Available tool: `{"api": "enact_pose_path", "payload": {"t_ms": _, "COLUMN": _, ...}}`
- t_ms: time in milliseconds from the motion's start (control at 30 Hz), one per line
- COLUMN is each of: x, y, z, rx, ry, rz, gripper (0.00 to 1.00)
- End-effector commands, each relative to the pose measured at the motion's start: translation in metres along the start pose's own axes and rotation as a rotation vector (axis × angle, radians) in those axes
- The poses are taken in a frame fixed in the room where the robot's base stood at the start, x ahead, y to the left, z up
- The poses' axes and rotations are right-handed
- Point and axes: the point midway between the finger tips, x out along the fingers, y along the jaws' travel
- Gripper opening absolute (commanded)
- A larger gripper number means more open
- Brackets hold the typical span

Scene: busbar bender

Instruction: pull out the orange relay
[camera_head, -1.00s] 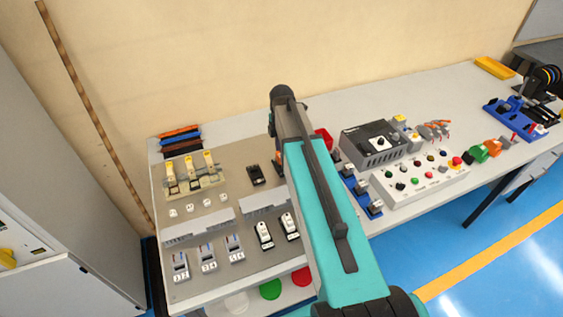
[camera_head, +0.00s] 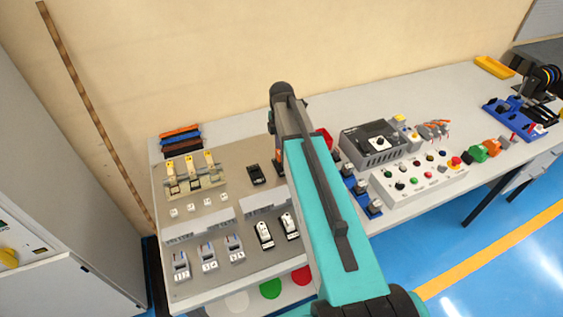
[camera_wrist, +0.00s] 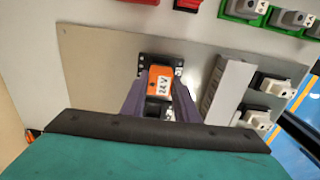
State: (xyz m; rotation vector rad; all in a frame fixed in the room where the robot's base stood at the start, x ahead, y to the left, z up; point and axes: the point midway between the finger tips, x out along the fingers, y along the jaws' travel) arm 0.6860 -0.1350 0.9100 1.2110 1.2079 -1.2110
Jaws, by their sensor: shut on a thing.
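The orange relay (camera_wrist: 160,77), with a white label reading 24 V, sits between the two purple fingers of my gripper (camera_wrist: 159,84) in the wrist view. The fingers are shut on its sides. A black socket (camera_wrist: 146,60) shows around and behind the relay on the grey panel; I cannot tell whether the relay is fully seated in it. In the head view my arm hides the gripper, and only a sliver of orange (camera_head: 278,157) shows beside the arm.
The grey panel (camera_head: 225,190) carries another black relay or socket (camera_head: 256,174), grey wire ducts (camera_head: 199,228), white breakers (camera_head: 264,235) and yellow-topped fuse parts (camera_head: 188,168). A control box (camera_head: 420,174) with several buttons stands to the right. A grey duct (camera_wrist: 229,90) runs close beside the gripper.

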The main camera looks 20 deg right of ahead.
Motion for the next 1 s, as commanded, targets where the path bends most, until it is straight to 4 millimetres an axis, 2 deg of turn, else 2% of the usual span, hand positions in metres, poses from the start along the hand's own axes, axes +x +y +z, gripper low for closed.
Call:
{"api": "enact_pose_path", "payload": {"t_ms": 600, "x": -0.042, "y": 0.000, "z": 0.001, "rx": 0.001, "ry": 0.000, "rz": 0.000, "gripper": 0.01}}
{"api": "enact_pose_path", "payload": {"t_ms": 1000, "x": -0.046, "y": 0.000, "z": 0.001, "rx": 0.001, "ry": 0.000, "rz": 0.000, "gripper": 0.01}}
